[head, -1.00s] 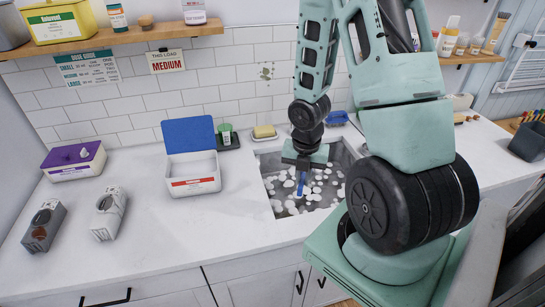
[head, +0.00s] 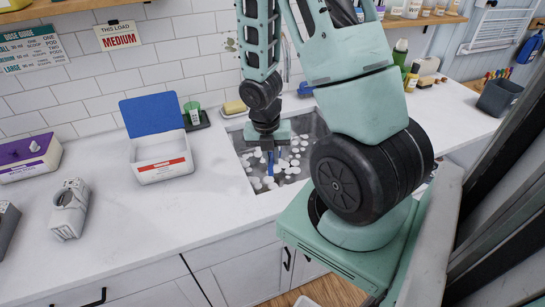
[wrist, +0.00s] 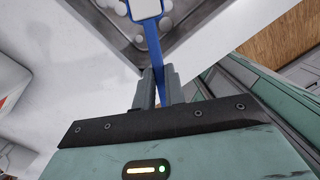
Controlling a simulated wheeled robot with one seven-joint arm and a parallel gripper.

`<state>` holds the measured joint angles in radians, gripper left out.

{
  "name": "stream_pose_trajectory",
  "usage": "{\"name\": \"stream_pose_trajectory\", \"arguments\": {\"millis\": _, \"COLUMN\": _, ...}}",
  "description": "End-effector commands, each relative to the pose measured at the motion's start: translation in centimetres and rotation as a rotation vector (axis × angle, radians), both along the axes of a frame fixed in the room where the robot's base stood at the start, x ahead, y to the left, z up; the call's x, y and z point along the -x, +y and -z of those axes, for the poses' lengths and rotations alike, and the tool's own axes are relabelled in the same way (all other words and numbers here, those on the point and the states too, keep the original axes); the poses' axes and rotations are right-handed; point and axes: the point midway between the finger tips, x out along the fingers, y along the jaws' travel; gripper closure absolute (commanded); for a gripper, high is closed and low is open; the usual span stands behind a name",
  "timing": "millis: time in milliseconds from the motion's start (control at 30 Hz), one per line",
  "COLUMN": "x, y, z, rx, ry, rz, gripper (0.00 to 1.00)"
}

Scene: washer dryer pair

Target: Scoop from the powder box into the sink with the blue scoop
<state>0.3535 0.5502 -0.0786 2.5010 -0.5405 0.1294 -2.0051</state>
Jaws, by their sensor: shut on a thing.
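The powder box (head: 160,170) is white with a red label and an open blue lid (head: 155,113). It stands on the counter left of the sink. The sink (head: 240,140) is a grey basin with white round patches inside. My gripper (head: 268,150) is over the sink, shut on the handle of the blue scoop (head: 270,165), which points down. In the wrist view my gripper (wrist: 155,85) grips the blue handle (wrist: 153,45). The scoop's bowl (wrist: 145,8) is cut by the top edge and looks white within its blue rim, over the sink.
A yellow sponge (head: 234,107) and a green-capped container (head: 194,112) stand behind the sink's left side. A purple-lidded box (head: 28,158) and a grey-white carton (head: 69,208) are at left. A dark bin (head: 498,97) is at right. The front counter is clear.

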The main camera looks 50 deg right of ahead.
Motion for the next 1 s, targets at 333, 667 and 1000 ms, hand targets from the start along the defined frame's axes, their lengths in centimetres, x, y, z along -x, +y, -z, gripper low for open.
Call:
{"name": "stream_pose_trajectory", "arguments": {"millis": 333, "x": -0.9, "y": 0.7, "z": 0.7, "rx": 0.159, "ry": 0.279, "rz": -0.123, "gripper": 1.00}}
{"name": "stream_pose_trajectory", "arguments": {"millis": 667, "x": -1.3, "y": 1.2, "z": 0.6, "rx": 0.327, "ry": 0.587, "rz": -0.247, "gripper": 1.00}}
{"name": "stream_pose_trajectory", "arguments": {"millis": 1000, "x": -1.7, "y": 1.8, "z": 1.8, "rx": 0.511, "ry": 0.911, "rz": -0.381, "gripper": 1.00}}
